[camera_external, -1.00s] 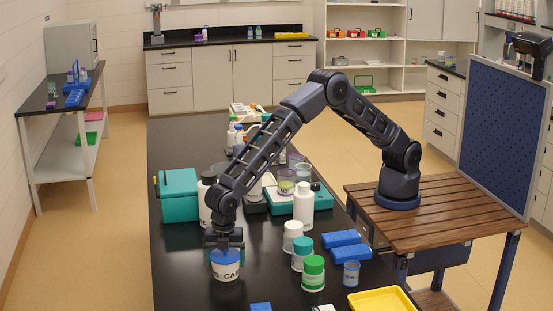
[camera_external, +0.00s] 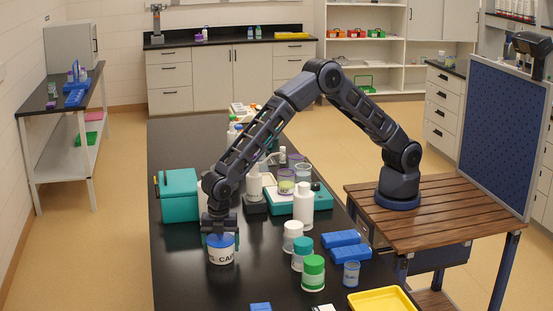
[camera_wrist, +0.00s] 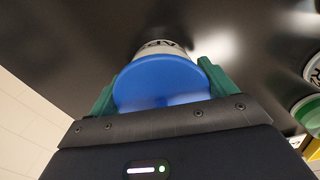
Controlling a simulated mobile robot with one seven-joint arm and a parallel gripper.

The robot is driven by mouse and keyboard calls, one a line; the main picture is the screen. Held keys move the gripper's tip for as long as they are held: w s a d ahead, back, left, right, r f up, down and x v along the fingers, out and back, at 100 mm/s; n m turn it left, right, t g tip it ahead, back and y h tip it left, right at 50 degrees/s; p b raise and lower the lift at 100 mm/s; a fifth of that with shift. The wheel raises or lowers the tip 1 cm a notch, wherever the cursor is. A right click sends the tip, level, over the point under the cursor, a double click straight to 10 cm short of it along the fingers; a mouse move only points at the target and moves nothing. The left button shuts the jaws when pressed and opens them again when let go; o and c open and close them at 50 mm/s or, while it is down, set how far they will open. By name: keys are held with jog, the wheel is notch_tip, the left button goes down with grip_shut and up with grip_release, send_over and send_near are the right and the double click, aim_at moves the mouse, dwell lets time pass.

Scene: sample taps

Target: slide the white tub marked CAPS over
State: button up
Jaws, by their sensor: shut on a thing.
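The white tub marked CAPS (camera_external: 222,256) has a blue lid and stands upright on the black bench near its left edge. My gripper (camera_external: 221,238) reaches down from above and is shut on the tub at its lid. In the wrist view, the tub's blue lid (camera_wrist: 161,82) sits between the two green fingers of my gripper (camera_wrist: 160,84). Part of the white side with dark lettering shows beyond the lid. The tub's base appears to be on the bench top.
A teal box (camera_external: 180,196) stands behind the tub. To its right are a white-lidded tub (camera_external: 292,236), a teal-lidded tub (camera_external: 302,254), a green-lidded tub (camera_external: 313,273) and blue racks (camera_external: 346,245). A yellow tray (camera_external: 383,300) lies at front right. The bench left of these is clear.

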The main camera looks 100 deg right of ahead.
jog(key=shift+d, duration=4.65)
jog(key=o, duration=0.9)
notch_tip(320, 180, up, 11)
jog(key=shift+f, duration=0.1)
